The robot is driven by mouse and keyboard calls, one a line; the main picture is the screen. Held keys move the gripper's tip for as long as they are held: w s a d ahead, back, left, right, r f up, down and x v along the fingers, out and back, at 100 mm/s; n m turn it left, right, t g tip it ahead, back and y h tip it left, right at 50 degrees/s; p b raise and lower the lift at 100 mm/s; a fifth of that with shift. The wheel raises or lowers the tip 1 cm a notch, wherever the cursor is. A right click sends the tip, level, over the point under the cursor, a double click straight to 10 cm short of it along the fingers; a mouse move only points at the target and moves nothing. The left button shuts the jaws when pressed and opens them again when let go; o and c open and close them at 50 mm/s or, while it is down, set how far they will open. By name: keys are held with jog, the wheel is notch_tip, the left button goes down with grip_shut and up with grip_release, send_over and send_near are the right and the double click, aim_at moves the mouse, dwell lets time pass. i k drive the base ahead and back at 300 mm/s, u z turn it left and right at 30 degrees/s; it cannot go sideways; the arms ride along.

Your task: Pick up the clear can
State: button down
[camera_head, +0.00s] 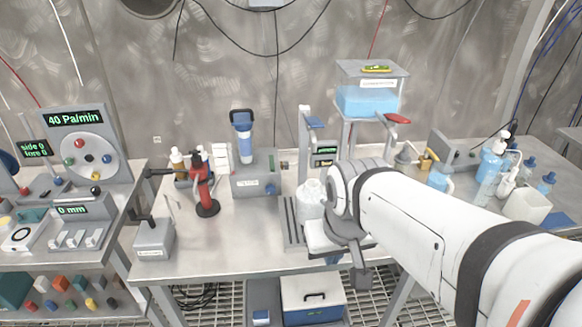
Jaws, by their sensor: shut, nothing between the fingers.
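A pale, see-through can (311,193) with a narrow neck stands upright near the middle of the steel table, by a grey slotted stand. It is the thing that best fits the clear can. My white arm reaches in from the lower right, and its wrist is just right of the can in the picture. My gripper (359,279) hangs below the wrist near the table's front edge, small and dark. It is shut and holds nothing. My arm may hide part of the can's right side; I cannot tell whether they touch.
A raised blue tank (367,100) stands behind.

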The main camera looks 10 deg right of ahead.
aim_at(311, 198)
jog(key=z, duration=0.15)
jog(key=k, duration=1.2)
jog(key=u, duration=0.65)
jog(key=i, duration=1.7)
jog(key=z, duration=0.75)
